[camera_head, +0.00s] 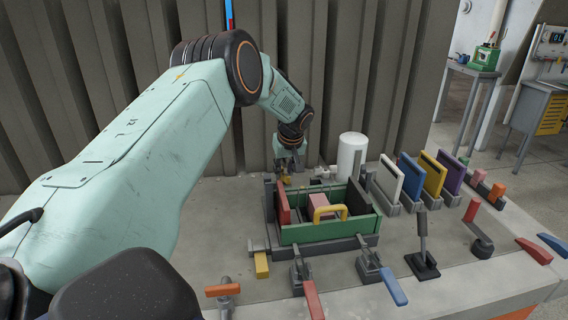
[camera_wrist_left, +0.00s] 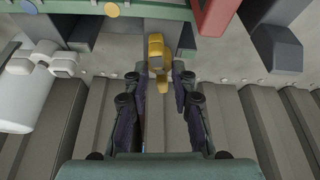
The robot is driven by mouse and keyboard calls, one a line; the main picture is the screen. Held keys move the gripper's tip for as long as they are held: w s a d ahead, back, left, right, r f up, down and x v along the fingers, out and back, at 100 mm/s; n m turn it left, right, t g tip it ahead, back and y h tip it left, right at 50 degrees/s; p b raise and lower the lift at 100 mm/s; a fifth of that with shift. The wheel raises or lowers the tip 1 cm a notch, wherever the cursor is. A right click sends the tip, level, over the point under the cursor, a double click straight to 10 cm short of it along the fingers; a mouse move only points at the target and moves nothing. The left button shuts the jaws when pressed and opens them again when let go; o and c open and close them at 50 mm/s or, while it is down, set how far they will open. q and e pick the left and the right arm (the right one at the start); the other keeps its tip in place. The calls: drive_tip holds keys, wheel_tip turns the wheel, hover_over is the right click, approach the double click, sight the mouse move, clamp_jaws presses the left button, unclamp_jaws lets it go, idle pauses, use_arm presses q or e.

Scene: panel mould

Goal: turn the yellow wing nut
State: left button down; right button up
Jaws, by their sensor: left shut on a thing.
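The yellow wing nut (camera_wrist_left: 156,47) is at the top centre of the left wrist view, by the back of the green mould. In the head view it is a small yellow spot (camera_head: 287,179) behind the mould, partly covered by my gripper. My left gripper (camera_wrist_left: 160,82) reaches it from behind, with a dark finger on each side, and is shut on it. In the head view the left gripper (camera_head: 287,168) points down at the nut. My right gripper is not in view.
White, blue, yellow and purple panels stand at the right. Levers with coloured grips line the front. A ribbed wall is behind.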

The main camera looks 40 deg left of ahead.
use_arm(q)
drive_tip(key=shift+w+r+n, duration=0.15)
drive_tip(key=shift+n, duration=0.85)
drive_tip(key=shift+n+g+y, duration=0.3)
drive_tip(key=shift+n+g, duration=0.2)
drive_tip(key=shift+n, duration=0.3)
drive_tip(key=shift+w+n+g+b, duration=0.1)
drive_tip(key=shift+n+g+b, duration=0.45)
drive_tip(key=shift+n, duration=0.55)
drive_tip(key=shift+n+b, duration=0.75)
drive_tip(key=shift+n, duration=0.05)
drive_tip(key=shift+g, duration=0.25)
drive_tip(key=c, duration=1.4)
unclamp_jaws()
drive_tip(key=shift+o, duration=0.2)
